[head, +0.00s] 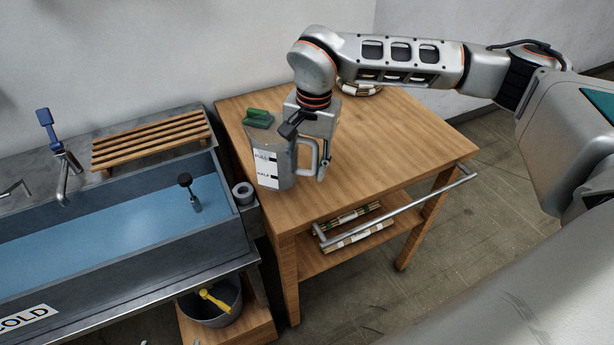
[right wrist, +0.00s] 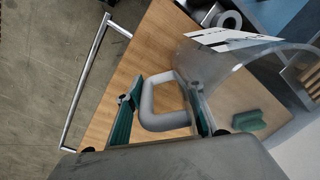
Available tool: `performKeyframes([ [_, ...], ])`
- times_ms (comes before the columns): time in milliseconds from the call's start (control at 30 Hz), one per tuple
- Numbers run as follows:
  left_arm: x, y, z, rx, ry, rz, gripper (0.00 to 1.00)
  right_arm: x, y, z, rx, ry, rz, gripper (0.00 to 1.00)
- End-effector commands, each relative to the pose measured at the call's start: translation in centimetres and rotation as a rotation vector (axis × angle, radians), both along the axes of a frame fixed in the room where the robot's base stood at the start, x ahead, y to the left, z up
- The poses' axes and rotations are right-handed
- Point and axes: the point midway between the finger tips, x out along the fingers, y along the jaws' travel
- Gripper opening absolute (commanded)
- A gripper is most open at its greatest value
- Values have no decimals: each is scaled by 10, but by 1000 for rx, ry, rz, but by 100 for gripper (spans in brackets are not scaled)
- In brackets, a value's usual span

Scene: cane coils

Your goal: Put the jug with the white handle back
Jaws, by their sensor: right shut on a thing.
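The clear grey jug (head: 277,165) with a white label is at the left end of the wooden table, near the sink side. Its pale grey-white handle (head: 313,150) faces right. My right gripper (head: 305,152) is shut on the handle. In the right wrist view the handle (right wrist: 148,112) lies between the green-padded fingers (right wrist: 160,105), with the jug body (right wrist: 215,75) beyond. I cannot tell whether the jug's base touches the table. My left gripper is not in view.
A green block-like item (head: 258,118) is behind the jug. Left are a water-filled sink (head: 110,225), slatted rack (head: 150,140) and grey roll (head: 243,193). The table's right half is clear.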

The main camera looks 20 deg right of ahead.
Motion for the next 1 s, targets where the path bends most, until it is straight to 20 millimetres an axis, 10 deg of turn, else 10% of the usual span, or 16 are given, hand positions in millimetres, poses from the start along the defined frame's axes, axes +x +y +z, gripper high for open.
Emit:
performKeyframes([
  [767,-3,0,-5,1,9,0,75,0,0,-44,0,-1,1,0],
  [800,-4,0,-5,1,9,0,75,0,0,-44,0,0,1,42],
  [833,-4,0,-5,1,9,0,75,0,0,-44,-1,-1,0,50],
  [1000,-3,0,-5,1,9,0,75,0,0,-44,0,0,0,54],
])
